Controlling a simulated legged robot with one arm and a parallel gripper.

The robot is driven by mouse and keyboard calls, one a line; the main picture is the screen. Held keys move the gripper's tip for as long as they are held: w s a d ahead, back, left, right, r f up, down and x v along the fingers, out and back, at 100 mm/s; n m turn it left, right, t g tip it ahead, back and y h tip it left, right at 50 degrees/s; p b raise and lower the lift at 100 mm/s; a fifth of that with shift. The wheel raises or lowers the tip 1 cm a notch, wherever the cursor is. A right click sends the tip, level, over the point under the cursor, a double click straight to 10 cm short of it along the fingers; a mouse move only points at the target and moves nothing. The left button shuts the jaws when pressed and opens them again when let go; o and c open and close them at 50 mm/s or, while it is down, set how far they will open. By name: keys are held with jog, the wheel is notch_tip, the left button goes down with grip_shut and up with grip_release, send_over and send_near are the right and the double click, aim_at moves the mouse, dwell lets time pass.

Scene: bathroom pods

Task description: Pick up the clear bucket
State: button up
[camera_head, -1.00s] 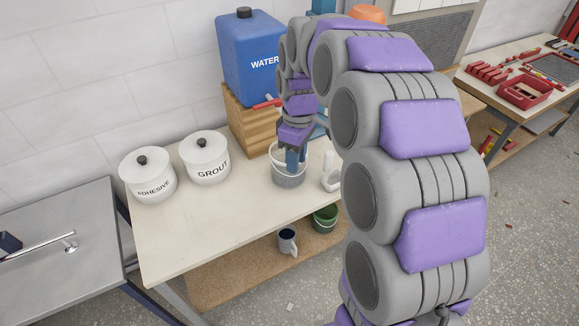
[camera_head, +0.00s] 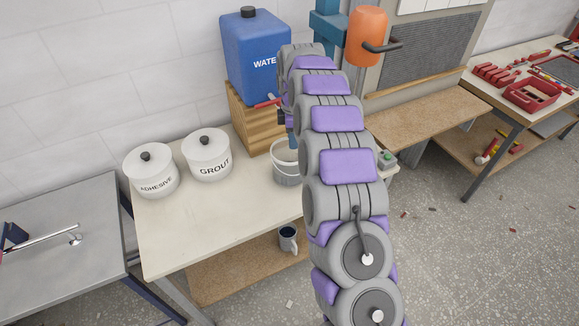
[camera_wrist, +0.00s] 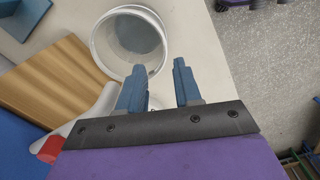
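The clear bucket (camera_head: 286,172) stands upright on the worktable, partly hidden behind my arm in the head view. In the wrist view the bucket (camera_wrist: 102,45) is seen from above, with a blue-grey patch inside. My gripper (camera_wrist: 159,68) is open, with its two blue fingers apart. The left fingertip overlaps the bucket's near rim in the picture and the right fingertip shows just outside it. I cannot tell whether either touches the bucket. In the head view a blue finger (camera_head: 291,139) shows at the bucket's back edge; the rest is hidden.
The blue water container (camera_head: 252,60) sits on a wooden box (camera_head: 255,125) behind the bucket. The adhesive pot (camera_head: 152,172) and grout pot (camera_head: 208,157) stand left. An orange cylinder (camera_head: 367,38) stands at the back. The table's front left is clear.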

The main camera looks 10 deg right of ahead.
aim_at(292, 162)
notch_tip(292, 162, down, 12)
jog(key=shift+r+b, duration=0.25)
jog(key=shift+b, duration=0.7)
jog(key=shift+a+f+b, duration=0.2)
jog(key=shift+f+b, duration=0.15)
jog(key=shift+f, duration=0.9)
jog(key=shift+a+f+b, duration=0.15)
jog(key=shift+f+b, duration=0.15)
jog(key=shift+f, duration=0.95)
jog(key=shift+c, duration=0.3)
grip_shut()
